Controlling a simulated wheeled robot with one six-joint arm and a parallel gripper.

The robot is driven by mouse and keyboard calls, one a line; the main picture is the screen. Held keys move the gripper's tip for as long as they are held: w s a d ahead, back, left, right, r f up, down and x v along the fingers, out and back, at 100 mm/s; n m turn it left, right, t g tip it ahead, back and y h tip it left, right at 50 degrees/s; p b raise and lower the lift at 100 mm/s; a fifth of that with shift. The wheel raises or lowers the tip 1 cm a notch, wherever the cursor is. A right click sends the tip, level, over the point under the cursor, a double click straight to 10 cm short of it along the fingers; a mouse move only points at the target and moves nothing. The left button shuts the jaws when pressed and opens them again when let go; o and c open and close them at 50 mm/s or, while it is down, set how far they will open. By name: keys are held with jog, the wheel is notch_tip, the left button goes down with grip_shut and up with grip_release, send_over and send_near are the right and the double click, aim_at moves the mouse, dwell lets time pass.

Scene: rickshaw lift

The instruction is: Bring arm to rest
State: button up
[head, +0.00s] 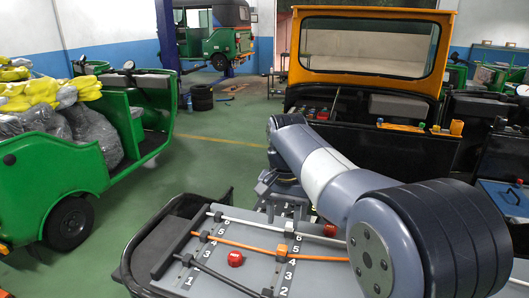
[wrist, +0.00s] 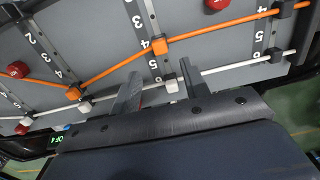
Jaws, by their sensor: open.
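My gripper (wrist: 158,75) is open in the wrist view, with two dark fingers apart and nothing held between them. It is over the near edge of a grey board, close to a white cable (wrist: 225,68) and its white clip (wrist: 171,86). An orange cable (head: 250,247) and a black cable (head: 222,279) also run across the board. An orange clip (wrist: 159,46) holds the orange cable.
Red knobs (head: 235,258) sit on the board, which lies in a black tray (head: 125,272). A green rickshaw (head: 55,190) with bags stands left. A rickshaw with an orange frame (head: 370,12) stands behind. Green floor (head: 215,160) is clear between them.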

aim_at(282, 248)
jog(key=f, duration=0.9)
jog(key=shift+s+f, duration=0.15)
jog(key=shift+s, duration=0.05)
jog(key=shift+s+a+b, duration=0.25)
jog(key=shift+s, duration=0.25)
jog(key=shift+s+a+b, duration=0.2)
jog(key=shift+s+b, duration=0.05)
jog(key=shift+s, duration=0.25)
jog(key=shift+r, duration=0.2)
